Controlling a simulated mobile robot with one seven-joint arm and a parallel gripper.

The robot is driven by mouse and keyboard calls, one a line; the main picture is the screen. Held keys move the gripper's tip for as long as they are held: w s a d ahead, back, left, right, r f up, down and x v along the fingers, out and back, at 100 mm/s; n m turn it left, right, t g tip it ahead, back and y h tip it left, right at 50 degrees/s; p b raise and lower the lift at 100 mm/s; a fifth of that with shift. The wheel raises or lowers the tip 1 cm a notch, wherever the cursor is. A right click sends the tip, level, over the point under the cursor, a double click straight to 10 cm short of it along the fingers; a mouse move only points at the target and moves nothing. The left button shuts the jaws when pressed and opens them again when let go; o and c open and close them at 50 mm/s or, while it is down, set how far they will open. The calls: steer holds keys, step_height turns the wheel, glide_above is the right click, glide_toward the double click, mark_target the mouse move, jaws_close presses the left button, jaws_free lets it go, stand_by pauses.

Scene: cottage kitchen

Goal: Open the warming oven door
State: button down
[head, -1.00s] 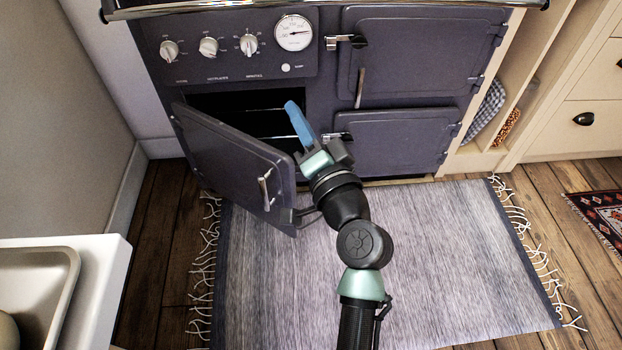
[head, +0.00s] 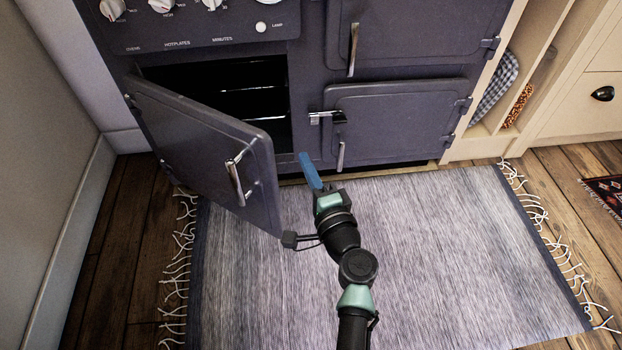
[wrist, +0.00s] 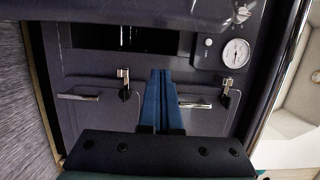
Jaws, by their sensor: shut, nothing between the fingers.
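The dark stove has a lower-left door (head: 205,150) standing partly open, swung out towards me, with a silver handle (head: 236,180). Its dark oven cavity (head: 225,90) with racks shows behind it and at the top of the wrist view (wrist: 125,38). The lower-right door (head: 390,125) and upper-right door (head: 425,35) are closed. No label shows which one is the warming oven. My gripper (head: 304,157) is shut and empty, its blue fingers together in front of the stove, right of the open door's free edge. In the wrist view the fingers (wrist: 160,74) point between the two right doors' handles.
A control panel (head: 190,30) with knobs sits above the open cavity. A grey fringed rug (head: 440,250) covers the floor before the stove. Cream cabinets (head: 565,90) stand at the right, a wall (head: 45,130) at the left. The open door projects over the rug's left part.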

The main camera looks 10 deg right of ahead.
steer(key=shift+w+a+b, duration=0.1)
steer(key=shift+w+a, duration=0.2)
steer(key=shift+a, duration=0.3)
steer(key=shift+w+a+b, duration=0.1)
steer(key=shift+w+a, duration=0.2)
steer(key=shift+a, duration=0.3)
steer(key=shift+w+a+b, duration=0.1)
steer(key=shift+w+a, duration=0.2)
steer(key=shift+a, duration=0.3)
